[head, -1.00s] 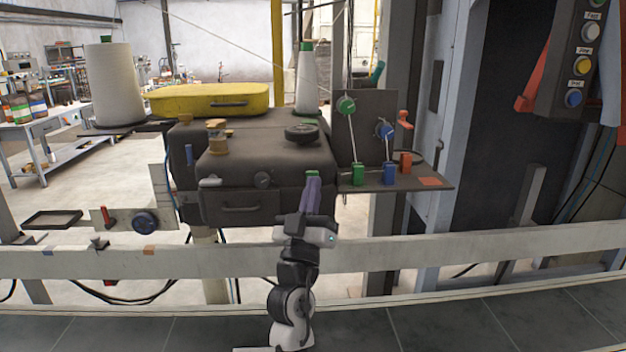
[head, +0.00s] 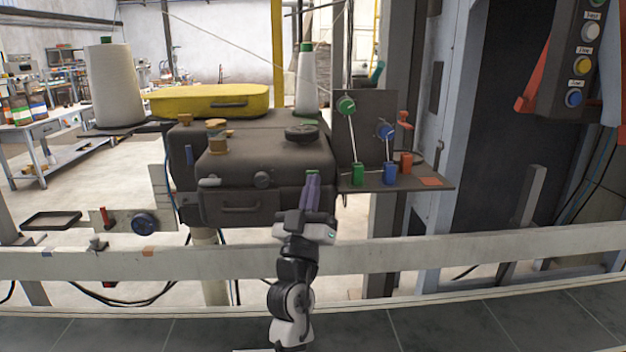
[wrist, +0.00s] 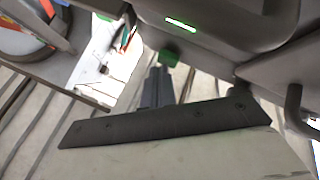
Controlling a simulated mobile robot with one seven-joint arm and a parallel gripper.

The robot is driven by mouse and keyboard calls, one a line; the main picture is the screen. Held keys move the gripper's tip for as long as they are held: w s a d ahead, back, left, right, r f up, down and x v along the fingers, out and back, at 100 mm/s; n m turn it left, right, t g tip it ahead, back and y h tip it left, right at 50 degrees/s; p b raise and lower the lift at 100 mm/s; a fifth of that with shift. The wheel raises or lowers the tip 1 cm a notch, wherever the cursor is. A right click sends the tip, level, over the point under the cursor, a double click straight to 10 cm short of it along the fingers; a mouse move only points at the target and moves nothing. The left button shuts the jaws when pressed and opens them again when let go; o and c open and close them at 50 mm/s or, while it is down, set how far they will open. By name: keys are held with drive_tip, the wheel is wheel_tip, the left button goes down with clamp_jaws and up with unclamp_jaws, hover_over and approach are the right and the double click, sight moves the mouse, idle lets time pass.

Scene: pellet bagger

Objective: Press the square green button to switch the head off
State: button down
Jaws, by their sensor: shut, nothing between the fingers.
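The square green button (head: 313,172) shows in the head view on the lower right of the dark sewing head (head: 265,155), just beyond my fingertips. The wrist view shows the button (wrist: 168,57) as a small green block under the dark casing, its lower edge at my fingertips. My gripper (head: 312,177) is shut and empty, its slim fingers pointing up at the button. In the wrist view, my gripper (wrist: 160,70) partly overlaps the button's lower edge. I cannot tell whether they touch.
A small shelf with green (head: 358,174), blue (head: 390,173) and orange (head: 406,163) blocks stands right of the head. A pale rail (head: 480,250) crosses below. A control box (head: 566,60) hangs at far right.

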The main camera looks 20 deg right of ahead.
drive_tip(key=shift+s, duration=0.1)
drive_tip(key=shift+s+a+p, duration=0.2)
drive_tip(key=shift+s+p, duration=0.15)
drive_tip(key=shift+s, duration=0.45)
drive_tip(key=s, duration=0.2)
drive_tip(key=s+a+p, duration=0.1)
drive_tip(key=s, duration=0.2)
drive_tip(key=shift+s+a, duration=0.35)
